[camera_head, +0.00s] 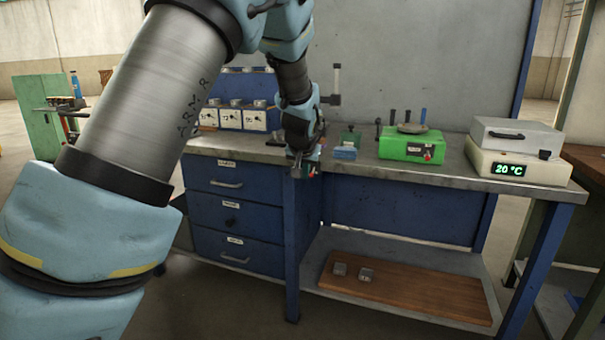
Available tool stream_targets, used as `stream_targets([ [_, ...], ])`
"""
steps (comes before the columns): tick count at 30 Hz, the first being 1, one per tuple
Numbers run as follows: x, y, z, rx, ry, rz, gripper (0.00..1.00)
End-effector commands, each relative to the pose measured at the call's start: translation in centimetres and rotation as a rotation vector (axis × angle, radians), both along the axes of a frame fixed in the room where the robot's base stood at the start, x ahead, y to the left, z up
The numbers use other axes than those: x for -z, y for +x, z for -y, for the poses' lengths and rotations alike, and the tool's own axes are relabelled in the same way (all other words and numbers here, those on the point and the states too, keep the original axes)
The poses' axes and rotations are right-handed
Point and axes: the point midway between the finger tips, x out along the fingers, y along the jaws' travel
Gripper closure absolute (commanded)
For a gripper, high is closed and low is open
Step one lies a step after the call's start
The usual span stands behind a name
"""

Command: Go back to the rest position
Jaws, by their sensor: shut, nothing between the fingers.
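My arm crosses the left half of the view from the lower left, rising to the top and then bending down. My gripper (306,172) hangs in front of the workbench's front edge, above the open space right of the drawers. It is small and partly dark here; its fingers are together and hold nothing. The workbench (460,180) has a grey top and blue legs. A blue block (345,153) and a green piece (351,136) stand on the bench just right of the gripper.
A green machine (411,146) and a furnace (520,165) reading 20 °C stand on the bench at right. White boxes (230,118) stand at the back left. Blue drawers (235,215) are shut. Two small metal blocks (365,274) lie on a wooden board (430,294) on the lower shelf.

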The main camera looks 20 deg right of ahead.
Motion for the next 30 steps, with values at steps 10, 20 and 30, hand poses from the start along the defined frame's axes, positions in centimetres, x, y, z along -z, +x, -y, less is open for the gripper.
stream_targets([
  [10, -0.3, 0.4, -3.7, -0.051, 0.005, -0.038, 1.00],
  [20, -1.3, -5.3, -24.1, -0.327, 0.032, -0.295, 1.00],
  [30, -2.1, -17.4, -36.5, -0.523, 0.041, -0.508, 1.00],
])
